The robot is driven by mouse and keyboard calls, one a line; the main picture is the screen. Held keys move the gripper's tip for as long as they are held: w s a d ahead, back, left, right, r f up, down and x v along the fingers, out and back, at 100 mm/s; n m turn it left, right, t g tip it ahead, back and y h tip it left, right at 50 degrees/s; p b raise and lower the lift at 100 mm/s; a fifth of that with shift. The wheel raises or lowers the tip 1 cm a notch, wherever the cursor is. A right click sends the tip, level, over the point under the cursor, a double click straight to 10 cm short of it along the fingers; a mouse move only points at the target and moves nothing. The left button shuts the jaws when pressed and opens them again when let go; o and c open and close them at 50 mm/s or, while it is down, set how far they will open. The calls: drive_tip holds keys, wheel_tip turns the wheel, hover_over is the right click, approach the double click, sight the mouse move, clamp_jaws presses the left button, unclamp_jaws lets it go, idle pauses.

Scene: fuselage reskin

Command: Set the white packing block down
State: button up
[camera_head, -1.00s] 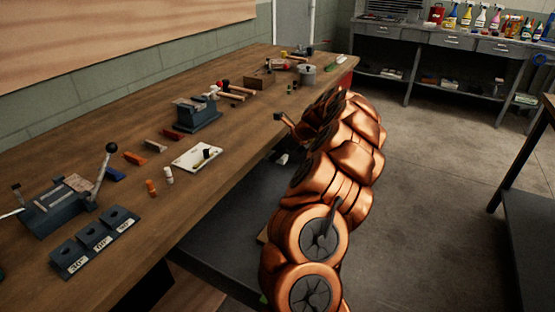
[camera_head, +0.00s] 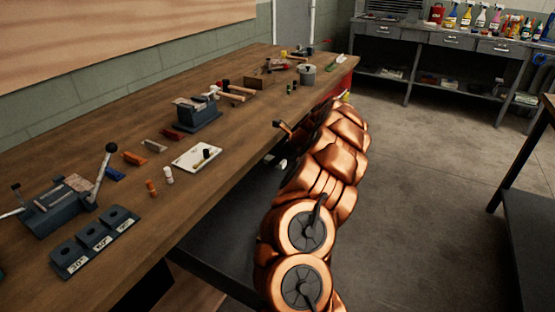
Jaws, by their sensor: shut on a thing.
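My copper-coloured arm reaches forward along the front edge of the workbench (camera_head: 225,180). My gripper (camera_head: 277,157) shows only as a small dark shape beside the arm, just below the bench edge; the arm hides most of it. A small whitish piece, which appears to be the white packing block (camera_head: 283,164), shows at the gripper, in its hold. Its full shape and its underside are hidden. It is off the bench top, in front of the bench's edge, and I cannot tell whether it touches anything below.
A white tray (camera_head: 184,163) with a black piece, a blue-grey vise (camera_head: 197,113), a numbered three-hole block (camera_head: 94,243) and small coloured pieces stand on the bench. A dark lower shelf (camera_head: 225,245) lies below. Grey floor (camera_head: 430,180) is open at right.

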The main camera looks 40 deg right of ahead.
drive_tip(key=shift+f+p, duration=0.3)
drive_tip(key=shift+f, duration=0.25)
drive_tip(key=o, duration=1.2)
drive_tip(key=shift+c, duration=0.2)
drive_tip(key=shift+r+b, duration=0.3)
drive_tip(key=v, duration=1.2)
drive_tip(key=shift+r, duration=0.25)
drive_tip(key=shift+s, duration=0.1)
